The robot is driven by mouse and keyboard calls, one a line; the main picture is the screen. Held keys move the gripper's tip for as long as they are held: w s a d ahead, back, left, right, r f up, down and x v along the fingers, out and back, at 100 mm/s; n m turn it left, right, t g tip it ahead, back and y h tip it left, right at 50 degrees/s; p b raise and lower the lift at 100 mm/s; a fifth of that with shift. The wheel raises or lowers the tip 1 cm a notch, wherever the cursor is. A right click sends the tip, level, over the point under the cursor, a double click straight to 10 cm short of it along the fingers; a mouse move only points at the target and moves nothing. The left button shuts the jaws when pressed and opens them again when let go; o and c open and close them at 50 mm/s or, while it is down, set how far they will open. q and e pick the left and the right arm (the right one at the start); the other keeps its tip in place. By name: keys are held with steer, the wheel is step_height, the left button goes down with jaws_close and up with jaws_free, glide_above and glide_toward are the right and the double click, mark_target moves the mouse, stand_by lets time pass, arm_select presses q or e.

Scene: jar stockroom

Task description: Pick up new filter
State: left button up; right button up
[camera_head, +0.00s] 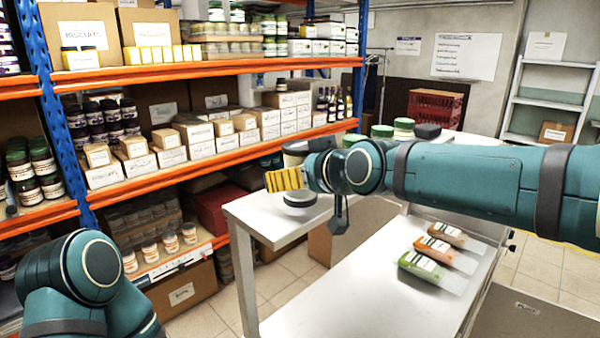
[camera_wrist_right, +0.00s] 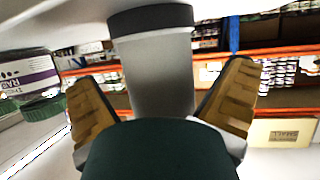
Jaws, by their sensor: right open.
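A pale grey cylinder with a dark band at one end, which looks like the filter (camera_wrist_right: 157,75), stands between the fingers of my right gripper (camera_wrist_right: 163,82) in the right wrist view. Gaps show on both sides of it, and the fingers are spread. In the head view my right gripper (camera_head: 285,180) is over the white table's far end, its yellow finger pad facing the camera. A grey round part with a dark edge (camera_head: 299,198) shows just below it. The gripper hides much of that area. My left arm is at lower left, its gripper out of view.
The white table (camera_head: 345,305) holds three bagged packs (camera_head: 431,266) on its lower level. Green-lidded jars (camera_head: 403,126) stand behind my right arm. A jar with a purple label (camera_wrist_right: 30,75) is close beside the gripper. Orange shelves (camera_head: 220,155) with boxes fill the left.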

steer(key=c, duration=1.3)
steer(key=shift+r, duration=0.1)
steer(key=shift+c, duration=0.2)
